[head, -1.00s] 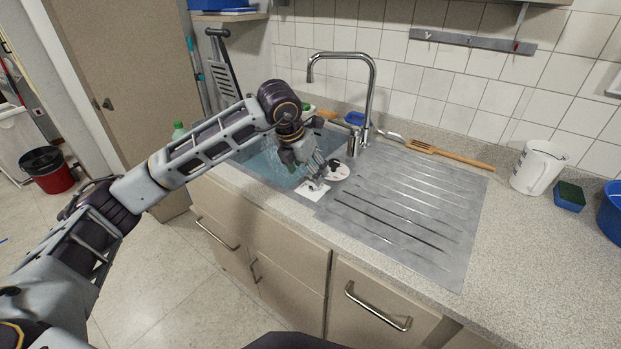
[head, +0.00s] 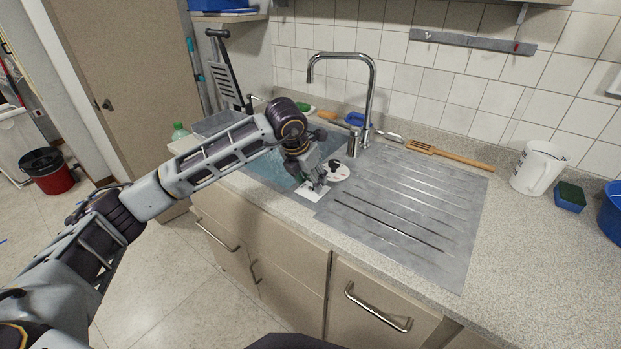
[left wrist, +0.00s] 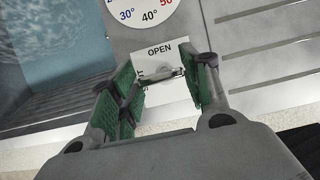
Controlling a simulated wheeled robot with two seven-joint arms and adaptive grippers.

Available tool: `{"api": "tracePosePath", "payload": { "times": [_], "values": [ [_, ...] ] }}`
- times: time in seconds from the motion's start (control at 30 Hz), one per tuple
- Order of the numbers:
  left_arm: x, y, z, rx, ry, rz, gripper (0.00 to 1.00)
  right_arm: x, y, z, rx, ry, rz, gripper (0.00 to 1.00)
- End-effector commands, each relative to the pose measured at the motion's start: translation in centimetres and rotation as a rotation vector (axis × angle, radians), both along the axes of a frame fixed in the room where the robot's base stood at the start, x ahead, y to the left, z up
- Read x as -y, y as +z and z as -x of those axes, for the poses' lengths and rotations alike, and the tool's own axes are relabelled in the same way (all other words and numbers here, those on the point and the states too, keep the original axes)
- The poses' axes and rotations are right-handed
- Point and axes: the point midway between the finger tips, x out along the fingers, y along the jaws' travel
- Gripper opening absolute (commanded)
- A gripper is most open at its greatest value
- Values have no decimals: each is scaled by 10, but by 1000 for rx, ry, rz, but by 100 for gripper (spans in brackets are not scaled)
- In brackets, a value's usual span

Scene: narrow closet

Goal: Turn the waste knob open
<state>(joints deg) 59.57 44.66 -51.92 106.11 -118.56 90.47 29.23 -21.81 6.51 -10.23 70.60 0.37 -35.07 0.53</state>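The waste knob (left wrist: 166,73) is a small metal handle on a white label plate marked OPEN (left wrist: 160,50), beside the sink in the left wrist view. In the head view the plate (head: 311,193) shows at the sink's front right corner, and the knob is hidden by my fingers. My left gripper (head: 318,184) is low over the plate. In the left wrist view its green-padded fingers (left wrist: 166,82) stand apart on either side of the knob. A gap seems to show beside the knob; I cannot tell whether either pad touches it. My right gripper is not in view.
A round temperature dial (head: 337,173) with a black knob sits just behind the plate. The tall faucet (head: 371,85) rises behind it. The water-filled sink (head: 262,168) lies left, the ribbed drainboard (head: 410,205) right.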

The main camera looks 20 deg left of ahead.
Motion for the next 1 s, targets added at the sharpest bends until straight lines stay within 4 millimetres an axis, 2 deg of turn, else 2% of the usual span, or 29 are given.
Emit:
{"api": "tracePosePath", "payload": {
  "times": [0.03, 0.13, 0.17, 0.47, 0.73, 1.0],
  "values": [
    [0, 0, 0, 0, 0, 0, 36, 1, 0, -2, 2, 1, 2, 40],
    [0, 0, 0, 0, 0, -1, 23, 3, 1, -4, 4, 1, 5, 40],
    [0, 0, 0, 0, 0, -1, 22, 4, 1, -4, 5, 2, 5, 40],
    [-1, 0, 0, 0, -22, 0, 22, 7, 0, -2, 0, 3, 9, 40],
    [-1, 0, -1, 0, -110, 0, 22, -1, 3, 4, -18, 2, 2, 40],
    [-1, -1, -2, 0, -270, 0, 22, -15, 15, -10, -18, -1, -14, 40]
  ]
}}
